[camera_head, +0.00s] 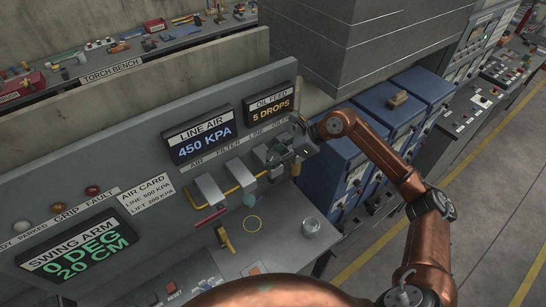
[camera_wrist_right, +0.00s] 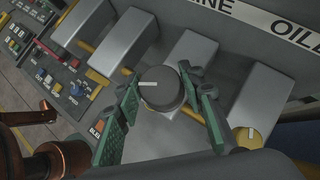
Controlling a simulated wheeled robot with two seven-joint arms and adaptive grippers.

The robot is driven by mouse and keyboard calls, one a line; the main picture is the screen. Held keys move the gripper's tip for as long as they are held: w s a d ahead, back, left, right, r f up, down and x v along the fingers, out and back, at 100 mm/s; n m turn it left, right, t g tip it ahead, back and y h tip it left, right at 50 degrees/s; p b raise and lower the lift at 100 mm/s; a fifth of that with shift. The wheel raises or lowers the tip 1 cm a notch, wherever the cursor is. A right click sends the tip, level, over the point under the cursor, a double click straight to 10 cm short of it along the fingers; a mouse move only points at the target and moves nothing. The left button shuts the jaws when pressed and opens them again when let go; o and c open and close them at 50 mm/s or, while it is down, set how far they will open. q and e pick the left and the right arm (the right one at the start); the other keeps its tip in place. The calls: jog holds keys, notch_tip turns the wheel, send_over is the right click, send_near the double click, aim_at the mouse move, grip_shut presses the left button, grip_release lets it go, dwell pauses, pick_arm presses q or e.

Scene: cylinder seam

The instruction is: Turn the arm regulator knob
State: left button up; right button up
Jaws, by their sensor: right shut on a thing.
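My right gripper (camera_wrist_right: 166,92) is shut on a dark round knob (camera_wrist_right: 160,88) with a white pointer mark, seen in the right wrist view. One green finger is on each side of the knob. No label on this knob can be read, so I cannot tell its name. In the head view my right gripper (camera_head: 287,150) is at the right end of the air panel, under the oil feed display (camera_head: 270,107), and hides the knob. The line air display (camera_head: 206,134) reads 450 KPA. The air card (camera_head: 147,197) reads line 500 KPA and lift 200 KPA. My left gripper is not visible.
Grey boxes (camera_head: 209,190) and yellow pipes line the panel left of my right gripper. A yellow knob (camera_wrist_right: 247,137) sits close to the right finger. Blue cabinets (camera_head: 340,160) stand to the right.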

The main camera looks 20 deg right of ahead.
jog(key=m+t+h+b, duration=0.2)
jog(key=m+b, duration=0.1)
jog(key=m, duration=0.1)
jog(key=shift+t+b, duration=0.3)
jog(key=shift+t, duration=0.1)
jog(key=shift+m+t+h+b, duration=0.7)
jog(key=shift+m+h+b, duration=0.4)
jog(key=shift+m+b, duration=0.6)
jog(key=shift+r, duration=0.1)
jog(key=o, duration=1.1)
